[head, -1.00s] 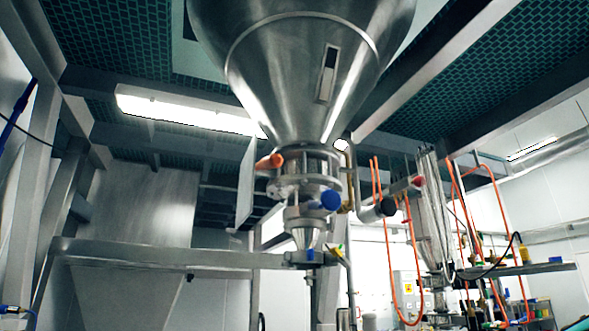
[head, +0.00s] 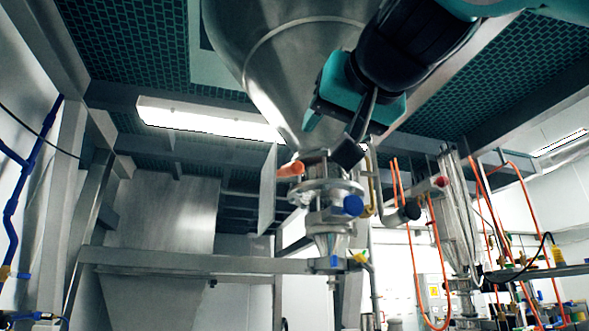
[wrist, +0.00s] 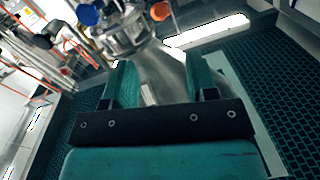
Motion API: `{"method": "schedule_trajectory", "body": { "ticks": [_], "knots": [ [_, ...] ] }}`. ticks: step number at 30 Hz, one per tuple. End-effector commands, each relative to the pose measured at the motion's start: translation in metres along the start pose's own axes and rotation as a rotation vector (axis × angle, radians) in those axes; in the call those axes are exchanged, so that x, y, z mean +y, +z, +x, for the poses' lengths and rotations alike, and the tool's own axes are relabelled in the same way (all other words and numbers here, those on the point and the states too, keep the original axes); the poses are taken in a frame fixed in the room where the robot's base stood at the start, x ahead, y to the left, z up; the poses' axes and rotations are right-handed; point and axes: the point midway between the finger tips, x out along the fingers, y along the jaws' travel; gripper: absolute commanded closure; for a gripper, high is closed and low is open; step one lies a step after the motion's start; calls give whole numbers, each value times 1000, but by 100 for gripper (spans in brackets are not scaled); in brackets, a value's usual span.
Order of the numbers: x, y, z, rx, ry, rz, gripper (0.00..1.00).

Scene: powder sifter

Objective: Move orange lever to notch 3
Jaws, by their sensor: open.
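The orange lever (head: 290,169) sticks out to the left from the metal valve below the big steel hopper. In the wrist view the orange lever (wrist: 158,11) is at the top edge, beyond the fingertips. No notch marks can be made out. My gripper (head: 330,105) is in front of the hopper, up and to the right of the lever. In the wrist view my gripper (wrist: 158,62) has its two teal fingers apart, with nothing between them but the hopper behind. It does not touch the lever.
A blue knob (head: 353,205) sits on the valve below and right of the lever. A steel hopper (head: 285,75) rises above. A flat metal plate (head: 267,200) stands left of the lever. A horizontal beam (head: 180,262) crosses below. Orange hoses (head: 425,250) hang at the right.

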Motion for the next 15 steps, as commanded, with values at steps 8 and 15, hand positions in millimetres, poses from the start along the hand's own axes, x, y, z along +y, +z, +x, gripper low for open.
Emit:
{"method": "schedule_trajectory", "body": {
  "ticks": [8,15],
  "knots": [
    [2,-2,62,-3,9,-5,47],
    [1,-2,114,-3,5,-3,47]
  ]
}}
